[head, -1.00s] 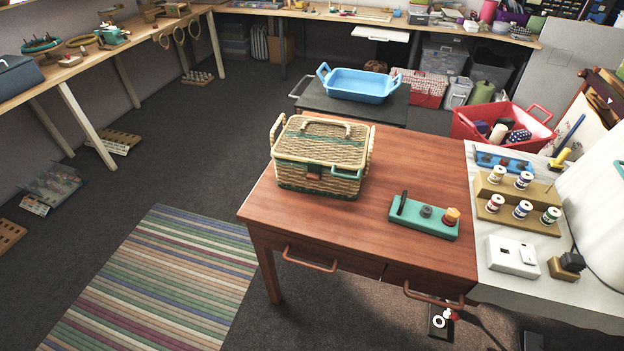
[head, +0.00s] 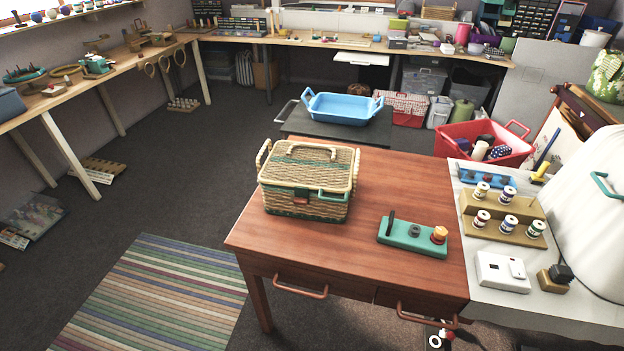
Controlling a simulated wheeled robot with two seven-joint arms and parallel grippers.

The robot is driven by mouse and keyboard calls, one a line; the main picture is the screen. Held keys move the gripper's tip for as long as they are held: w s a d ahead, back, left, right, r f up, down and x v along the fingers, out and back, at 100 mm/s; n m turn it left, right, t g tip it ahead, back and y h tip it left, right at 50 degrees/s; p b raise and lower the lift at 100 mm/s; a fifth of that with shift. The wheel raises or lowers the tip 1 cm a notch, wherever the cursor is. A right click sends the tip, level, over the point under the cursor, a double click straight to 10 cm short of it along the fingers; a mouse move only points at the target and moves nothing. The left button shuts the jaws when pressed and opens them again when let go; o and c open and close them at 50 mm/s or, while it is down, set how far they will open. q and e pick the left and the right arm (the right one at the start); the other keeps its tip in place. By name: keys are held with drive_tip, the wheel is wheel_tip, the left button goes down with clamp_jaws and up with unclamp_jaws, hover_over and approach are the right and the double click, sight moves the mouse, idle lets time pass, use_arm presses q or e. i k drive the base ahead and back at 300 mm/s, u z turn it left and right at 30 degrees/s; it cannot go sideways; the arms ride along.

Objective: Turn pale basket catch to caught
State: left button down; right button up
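The pale wicker basket (head: 308,182) stands upright on the brown wooden table (head: 400,190). It has green trim, a closed-looking lid with a handle on top, and a looped handle at each side. A small reddish-brown piece (head: 300,201) on its front, below the lid edge, looks like the catch. It is too small to tell whether it is caught. A green bar handle shows on the front right of the lid. Neither of my grippers is in the head view.
A green block with knobs (head: 412,237) sits on the table right of the basket. A blue tray (head: 347,108) stands behind on a dark surface. Thread spools on a wooden stand (head: 503,212) are at the right. The table's front left is clear.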

sight(300, 201)
drive_tip(key=u, duration=0.8)
drive_tip(key=k, duration=1.2)
drive_tip(key=z, duration=1.4)
drive_tip(key=i, duration=0.45)
drive_tip(key=u, duration=0.05)
